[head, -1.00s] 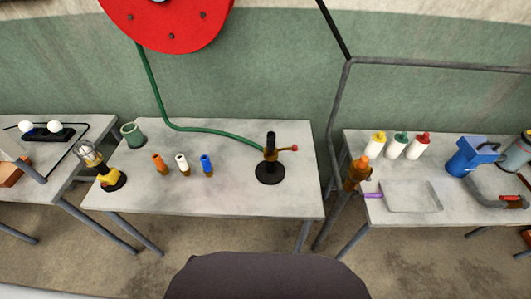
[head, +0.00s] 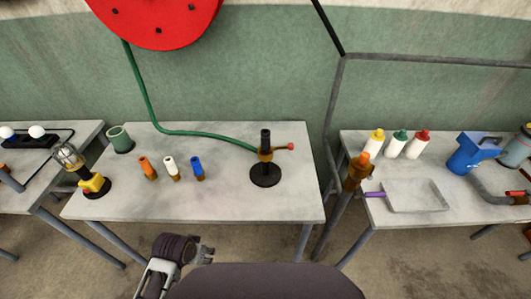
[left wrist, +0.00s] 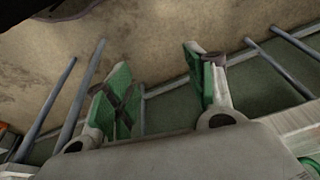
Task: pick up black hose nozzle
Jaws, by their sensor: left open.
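The black nozzle (head: 265,139) stands upright on top of a brass fitting with a red-tipped side lever and a round black base (head: 265,176). A green hose (head: 190,133) runs to this fitting. It stands on the right part of the middle table (head: 225,203). My left gripper (head: 204,250) is low in front of the table's front edge, well apart from the nozzle. In the left wrist view its green-padded fingers (left wrist: 162,88) are spread with nothing between them. The nozzle is not seen in that view. My right gripper is out of view.
Orange (head: 147,166), white (head: 170,166) and blue (head: 197,165) nozzles stand left on the table, near a green cup (head: 120,138) and a caged lamp (head: 72,158). A red hose reel (head: 160,20) hangs above. The table's front right is clear.

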